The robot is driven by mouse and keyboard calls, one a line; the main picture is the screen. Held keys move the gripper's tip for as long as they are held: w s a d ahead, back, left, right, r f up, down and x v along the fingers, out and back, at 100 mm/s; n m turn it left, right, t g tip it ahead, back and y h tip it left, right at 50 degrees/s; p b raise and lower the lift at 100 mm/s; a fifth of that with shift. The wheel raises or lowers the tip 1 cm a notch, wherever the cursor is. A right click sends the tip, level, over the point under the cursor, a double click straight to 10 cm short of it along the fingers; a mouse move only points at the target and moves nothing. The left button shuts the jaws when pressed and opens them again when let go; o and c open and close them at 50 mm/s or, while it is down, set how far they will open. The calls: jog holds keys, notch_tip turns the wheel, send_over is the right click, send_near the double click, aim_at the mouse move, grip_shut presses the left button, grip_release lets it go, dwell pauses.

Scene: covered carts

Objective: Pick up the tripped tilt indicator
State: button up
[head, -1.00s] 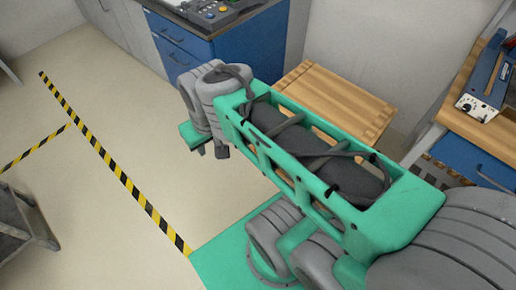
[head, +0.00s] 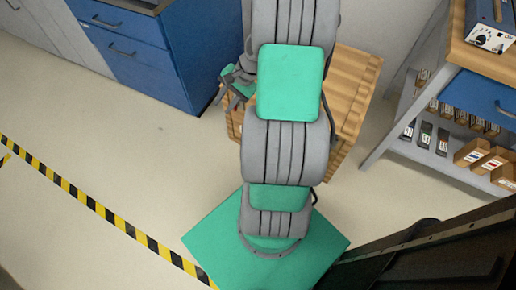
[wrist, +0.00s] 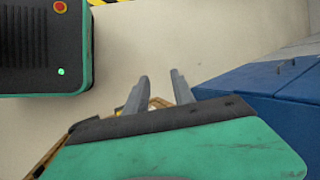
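I cannot pick out a tripped tilt indicator for certain. Small dark pieces with pale and coloured faces (head: 425,136) stand on the shelf at the right of the head view, too small to read. My gripper (wrist: 160,82) shows two grey fingers spread apart with nothing between them in the wrist view. In the head view, my gripper (head: 232,88) is partly hidden behind my arm, at the left side of a slatted wooden crate or cart (head: 352,95). The crate's edge also shows below the fingers in the wrist view (wrist: 48,158); its contents are hidden.
A blue drawer cabinet (head: 165,62) stands left of the crate and close on the right in the wrist view (wrist: 285,95). A wood-topped bench (head: 480,60) with a grey shelf (head: 440,165) holding several small cardboard boxes (head: 480,155) stands right. Floor at left is clear.

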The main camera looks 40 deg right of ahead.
jog(key=s+d+f+m+t+b, duration=0.3)
jog(key=d+f+m, duration=0.25)
jog(key=f, duration=0.35)
jog(key=s+d+f+m+t+b, duration=0.35)
jog(key=f+m, duration=0.25)
jog(key=f, duration=0.3)
jog(key=s+d+f+m+t+b, duration=0.35)
jog(key=d+f+m, duration=0.2)
jog(key=f, duration=0.35)
jog(key=shift+m, duration=0.3)
jog(key=x, duration=0.3)
jog(key=b+x, duration=0.1)
jog(key=x, duration=0.3)
jog(key=shift+w+a+f+b, duration=0.15)
jog(key=shift+a+f+b, duration=0.15)
grip_shut()
